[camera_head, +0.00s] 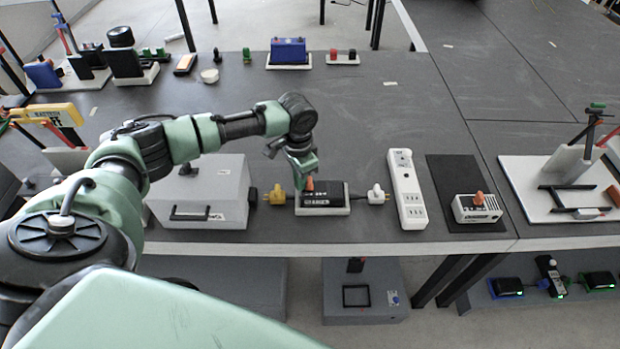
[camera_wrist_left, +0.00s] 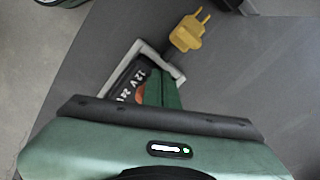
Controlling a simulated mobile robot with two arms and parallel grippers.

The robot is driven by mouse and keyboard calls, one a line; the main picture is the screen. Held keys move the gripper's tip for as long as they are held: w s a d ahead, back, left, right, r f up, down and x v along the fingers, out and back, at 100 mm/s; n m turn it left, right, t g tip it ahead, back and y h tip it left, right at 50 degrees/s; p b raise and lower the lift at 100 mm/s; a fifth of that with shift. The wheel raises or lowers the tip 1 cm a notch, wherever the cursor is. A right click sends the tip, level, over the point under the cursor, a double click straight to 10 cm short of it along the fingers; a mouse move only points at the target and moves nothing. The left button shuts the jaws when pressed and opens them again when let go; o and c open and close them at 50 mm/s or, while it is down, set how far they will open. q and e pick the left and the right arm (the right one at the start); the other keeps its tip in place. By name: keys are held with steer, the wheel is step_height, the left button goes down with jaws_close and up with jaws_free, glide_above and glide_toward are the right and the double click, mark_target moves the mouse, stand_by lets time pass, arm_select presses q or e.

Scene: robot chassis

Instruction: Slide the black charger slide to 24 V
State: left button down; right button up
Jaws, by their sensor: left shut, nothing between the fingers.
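The black charger (camera_head: 328,201) sits on a white base near the table's front edge, its front lettered "CHARGER". An orange slide knob (camera_head: 309,183) stands up at its left part. My left gripper (camera_head: 303,180) is shut and empty, pointing down at the charger's left end, right beside the knob; I cannot tell whether they touch. In the left wrist view the green fingers (camera_wrist_left: 163,86) lie over the charger (camera_wrist_left: 128,84), with a bit of the orange knob (camera_wrist_left: 140,95) beside them. White voltage lettering shows there, partly hidden. My right gripper is in neither view.
A yellow plug (camera_head: 275,195) lies left of the charger and a white plug (camera_head: 377,194) right of it. A grey case (camera_head: 203,190) stands to the left. A white power strip (camera_head: 405,188) and another device with an orange knob (camera_head: 477,208) stand to the right.

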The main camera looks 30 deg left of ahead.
arm_select(q)
steer(key=shift+d+f, duration=0.2)
steer(key=shift+d, duration=0.3)
steer(key=shift+s+a, duration=0.1)
steer(key=shift+s+a+p, duration=0.15)
steer(key=shift+a+p, duration=0.15)
steer(key=shift+p, duration=0.35)
steer(key=r+p, duration=0.2)
steer(key=p, duration=0.1)
steer(key=shift+a+r, duration=0.3)
step_height(320, 180, up, 4)
steer(key=p, duration=0.5)
steer(key=shift+d+r, duration=0.1)
steer(key=shift+r, duration=0.15)
